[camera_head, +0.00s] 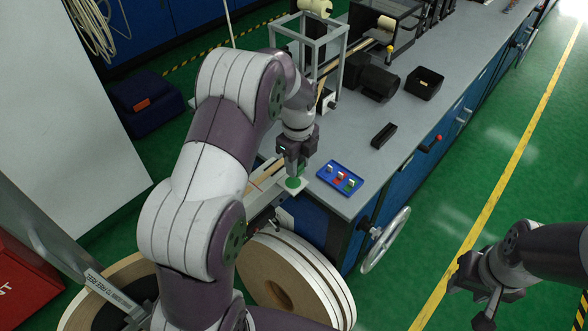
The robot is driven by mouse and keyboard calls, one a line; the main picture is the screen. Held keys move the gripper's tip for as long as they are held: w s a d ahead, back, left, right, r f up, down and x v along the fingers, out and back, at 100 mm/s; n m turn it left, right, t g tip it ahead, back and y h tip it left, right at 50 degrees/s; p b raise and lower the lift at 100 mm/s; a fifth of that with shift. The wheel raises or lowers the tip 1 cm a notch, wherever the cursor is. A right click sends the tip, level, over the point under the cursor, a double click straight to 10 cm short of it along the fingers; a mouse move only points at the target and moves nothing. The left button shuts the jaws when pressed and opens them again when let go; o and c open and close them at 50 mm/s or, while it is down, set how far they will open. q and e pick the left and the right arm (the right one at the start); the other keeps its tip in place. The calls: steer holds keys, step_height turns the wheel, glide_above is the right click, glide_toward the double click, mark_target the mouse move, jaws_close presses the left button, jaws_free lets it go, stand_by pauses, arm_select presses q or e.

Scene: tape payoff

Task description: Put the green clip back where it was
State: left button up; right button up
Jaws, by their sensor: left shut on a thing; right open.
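My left gripper (294,177) is over the near left corner of the workbench and points down. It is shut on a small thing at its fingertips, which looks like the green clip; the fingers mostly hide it. A round green patch (293,183) on a pale plate shows right below the fingertips; I cannot tell if they touch. A blue tray (325,176) lies on the bench just right of the gripper, with several small pieces in it, one of them red (340,177). My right gripper (476,298) is open and empty, over the floor at the lower right.
The grey bench (415,135) runs away to the upper right. A dark narrow block (383,135), a black open box (425,84) and a metal frame (309,40) stand on it. Large tape rolls (285,280) stand below its near end, beside a handwheel (386,240).

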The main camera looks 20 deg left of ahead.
arm_select(q)
steer(key=f, duration=0.2)
steer(key=a+f+p, duration=0.1)
steer(key=f, duration=0.1)
steer(key=shift+s+a+f, duration=0.1)
steer(key=shift+s, duration=0.05)
steer(key=shift+f, duration=0.2)
steer(key=shift+f, duration=0.1)
